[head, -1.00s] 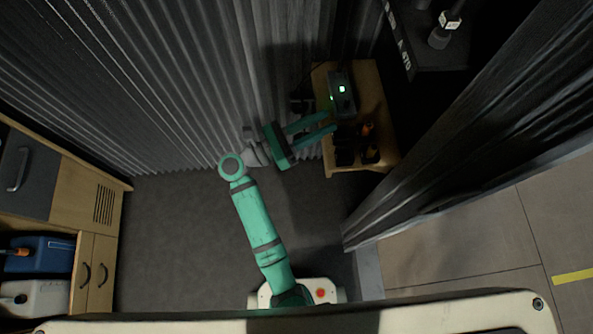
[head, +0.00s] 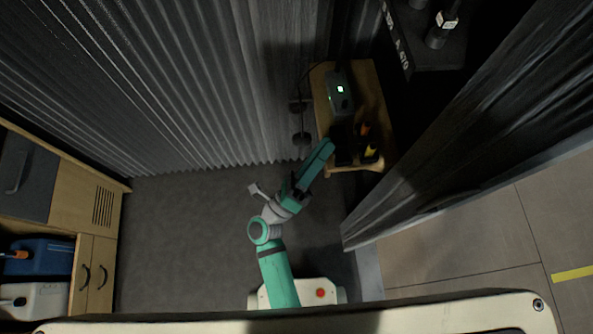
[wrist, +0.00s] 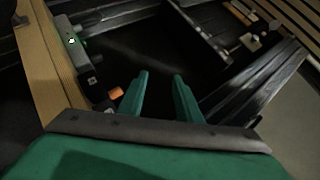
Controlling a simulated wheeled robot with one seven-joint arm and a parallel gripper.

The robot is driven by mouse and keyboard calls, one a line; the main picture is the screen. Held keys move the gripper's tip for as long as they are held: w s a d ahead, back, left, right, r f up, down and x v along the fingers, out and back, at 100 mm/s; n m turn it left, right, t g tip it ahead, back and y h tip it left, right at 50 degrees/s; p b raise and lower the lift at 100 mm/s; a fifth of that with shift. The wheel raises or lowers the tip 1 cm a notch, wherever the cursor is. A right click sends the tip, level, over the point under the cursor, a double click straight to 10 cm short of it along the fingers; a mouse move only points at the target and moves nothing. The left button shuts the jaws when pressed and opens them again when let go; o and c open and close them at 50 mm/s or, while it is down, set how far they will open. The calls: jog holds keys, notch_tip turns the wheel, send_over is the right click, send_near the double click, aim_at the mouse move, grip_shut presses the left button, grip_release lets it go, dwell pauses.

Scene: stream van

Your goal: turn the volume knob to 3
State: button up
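A grey-green box-shaped device (head: 338,93) with a small lit pale-green screen stands on the wooden shelf. It also shows at the upper left of the wrist view (wrist: 72,45). A small dark spot on its face below the screen may be the volume knob; its setting is too small to read. My gripper (head: 328,150) is in front of the shelf's near end, apart from the device. In the wrist view my gripper's two green fingers (wrist: 161,76) stand apart with nothing between them. In the head view one finger largely hides the other.
The wooden shelf (head: 376,88) also holds black holders with orange-yellow items (head: 369,151) near my fingers. Open floor (head: 185,235) lies left of my arm.

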jog(key=s+a+f+n+t+y, duration=0.1)
jog(key=s+n+y, duration=0.4)
jog(key=n, duration=0.6)
jog(key=s+a+f+n+t+y, duration=0.1)
jog(key=s+a+n+y, duration=0.3)
jog(key=n+y, duration=0.5)
jog(key=shift+s+a+f+n+t+y, duration=0.25)
jog(key=shift+s+a+n+t+y, duration=0.1)
jog(key=shift+a+n+t, duration=0.8)
jog(key=shift+d+g, duration=0.15)
jog(key=shift+g, duration=0.1)
